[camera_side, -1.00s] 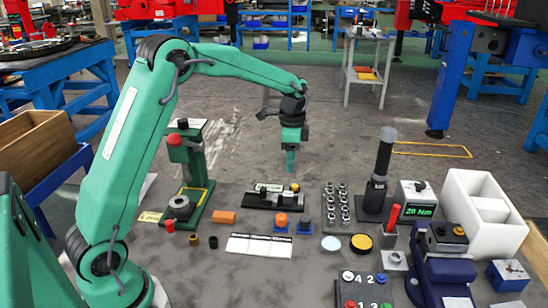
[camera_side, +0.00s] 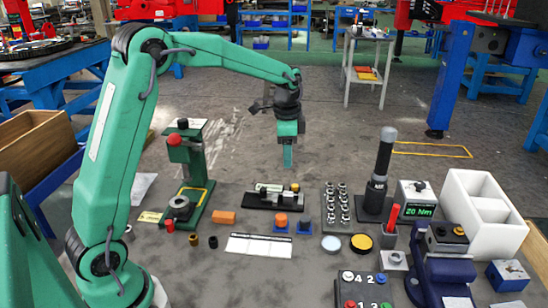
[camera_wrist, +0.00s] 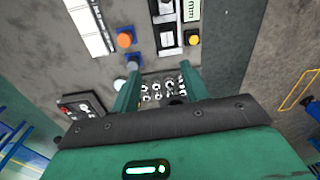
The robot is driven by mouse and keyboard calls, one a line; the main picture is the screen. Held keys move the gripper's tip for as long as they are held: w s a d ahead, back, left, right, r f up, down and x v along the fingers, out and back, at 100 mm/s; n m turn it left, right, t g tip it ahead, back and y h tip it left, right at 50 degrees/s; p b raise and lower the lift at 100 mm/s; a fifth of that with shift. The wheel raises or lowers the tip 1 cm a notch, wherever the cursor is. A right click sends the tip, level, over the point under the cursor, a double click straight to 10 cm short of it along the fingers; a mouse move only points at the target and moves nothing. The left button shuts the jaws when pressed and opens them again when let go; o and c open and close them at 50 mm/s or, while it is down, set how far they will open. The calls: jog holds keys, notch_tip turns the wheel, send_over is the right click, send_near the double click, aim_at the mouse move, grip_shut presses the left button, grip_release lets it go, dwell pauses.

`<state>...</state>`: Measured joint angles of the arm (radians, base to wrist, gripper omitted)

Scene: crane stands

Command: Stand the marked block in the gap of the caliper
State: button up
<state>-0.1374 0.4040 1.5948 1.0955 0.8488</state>
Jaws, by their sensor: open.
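The caliper (camera_side: 262,203), a black base with a pale rail, a green display and a yellow knob, lies on the table in the side view. It also shows at the top of the wrist view (camera_wrist: 178,47). I cannot tell which block bears the mark. My gripper (camera_side: 288,160) hangs fingers down, high above the table in the side view, with the caliper below it in the picture. In the wrist view its green fingers (camera_wrist: 160,72) are apart, with nothing between them.
Two blue stands (camera_side: 304,228), one with an orange knob, are in front of the caliper. A socket rack (camera_side: 338,207) and a black upright tool (camera_side: 381,170) stand to the right. A green press (camera_side: 190,165) stands to the left. A white card (camera_side: 258,246) lies in front.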

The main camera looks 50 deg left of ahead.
jog(key=s+d+r+n+t, duration=0.1)
jog(key=s+d+r+n, duration=0.1)
jog(key=s, duration=0.6)
jog(key=s+d+r+n+t, duration=0.2)
jog(key=s+r+n, duration=0.1)
jog(key=s, duration=0.6)
jog(key=s+d+r+n+t, duration=0.2)
jog(key=s+n, duration=0.1)
jog(key=s, duration=0.6)
jog(key=shift+s+d+r, duration=0.15)
jog(key=shift+d, duration=0.2)
